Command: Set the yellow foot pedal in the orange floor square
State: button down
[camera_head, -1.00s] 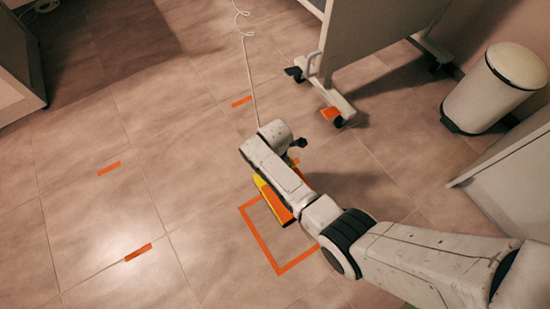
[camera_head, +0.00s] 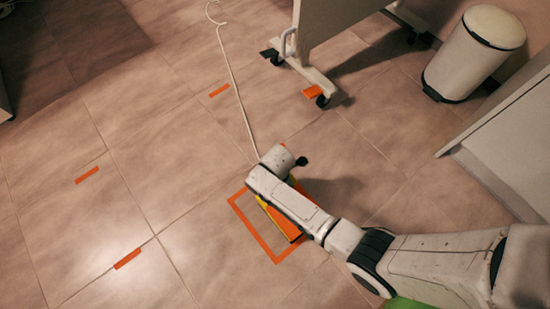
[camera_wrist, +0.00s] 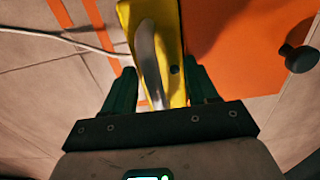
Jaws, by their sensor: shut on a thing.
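The yellow foot pedal (camera_head: 262,203) has an orange plate and shows partly beneath my arm. The wrist view shows its yellow body (camera_wrist: 172,25) with a curved grey metal handle (camera_wrist: 150,62). My gripper (camera_wrist: 163,78) is shut on the pedal, with a green finger on each side of the handle. The orange floor square (camera_head: 252,234) is a taped outline. The pedal overlaps its inside from above in the head view; my arm hides its right side. I cannot tell whether the pedal touches the floor.
A white cable (camera_head: 238,90) runs from the pedal across the floor. A wheeled stand (camera_head: 305,75), a white bin (camera_head: 472,52) and a pale cabinet (camera_head: 510,145) are at the right. Short orange tape strips (camera_head: 127,258) mark the open floor at the left.

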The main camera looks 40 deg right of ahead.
jog(key=shift+w+f+b, duration=0.15)
jog(key=shift+f+b, duration=0.5)
jog(key=shift+f, duration=0.85)
jog(key=shift+c, duration=1.5)
grip_release()
notch_tip(320, 180, up, 12)
jog(key=p, duration=0.7)
jog(key=s+d+r+m, duration=0.3)
jog(key=s+r+m, duration=0.5)
jog(key=r+m, duration=0.1)
jog(key=s+d+r+m+t, duration=0.1)
jog(key=s+d+r+m, duration=0.2)
jog(key=s+r+m, duration=0.4)
notch_tip(320, 180, up, 3)
jog(key=shift+s+d+f+m, duration=0.15)
jog(key=shift+s+d+m, duration=0.25)
jog(key=shift+m, duration=0.8)
